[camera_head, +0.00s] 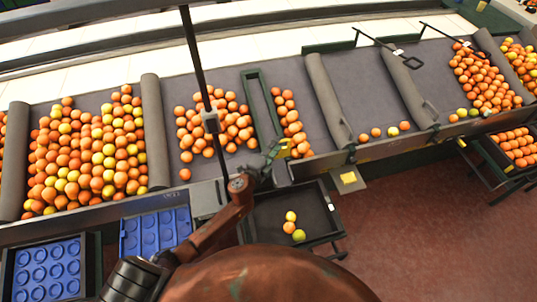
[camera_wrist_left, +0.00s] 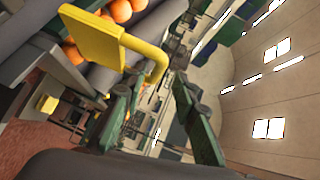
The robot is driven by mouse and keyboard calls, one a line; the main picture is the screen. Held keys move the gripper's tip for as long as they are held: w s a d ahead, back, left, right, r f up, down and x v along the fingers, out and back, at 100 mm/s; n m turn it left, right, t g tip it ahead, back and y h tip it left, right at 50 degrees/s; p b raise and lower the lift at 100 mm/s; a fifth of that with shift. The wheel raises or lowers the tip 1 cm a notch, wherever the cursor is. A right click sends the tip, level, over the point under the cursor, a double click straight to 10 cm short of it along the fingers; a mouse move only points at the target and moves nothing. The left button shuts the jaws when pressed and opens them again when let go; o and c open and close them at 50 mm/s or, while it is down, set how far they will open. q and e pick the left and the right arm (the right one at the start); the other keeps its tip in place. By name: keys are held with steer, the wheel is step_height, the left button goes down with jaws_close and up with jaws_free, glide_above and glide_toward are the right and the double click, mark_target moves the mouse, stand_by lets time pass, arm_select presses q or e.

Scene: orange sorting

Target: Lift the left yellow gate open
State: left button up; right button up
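The left yellow gate (camera_wrist_left: 92,36) shows large in the left wrist view, a flat yellow plate with a bent yellow rod handle (camera_wrist_left: 157,66). In the head view only a small yellow part of the gate (camera_head: 285,148) shows beside my gripper. My left gripper (camera_head: 275,150) is at the front edge of the sorting table. In the wrist view its two green fingers (camera_wrist_left: 155,82) stand apart, with the rod's end between or just in front of them. I cannot tell whether they touch it. My right gripper is out of view.
A second yellow gate (camera_head: 348,178) lies to the right. Below, a black tray (camera_head: 262,228) holds a few fruits. Blue trays (camera_head: 47,270) stand at lower left. Oranges fill several lanes of the table (camera_head: 355,80). Thin dark poles rise over the table.

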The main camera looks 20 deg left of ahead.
arm_select(q)
steer(key=v, duration=0.8)
steer(key=shift+s, duration=0.25)
steer(key=shift+a, duration=0.15)
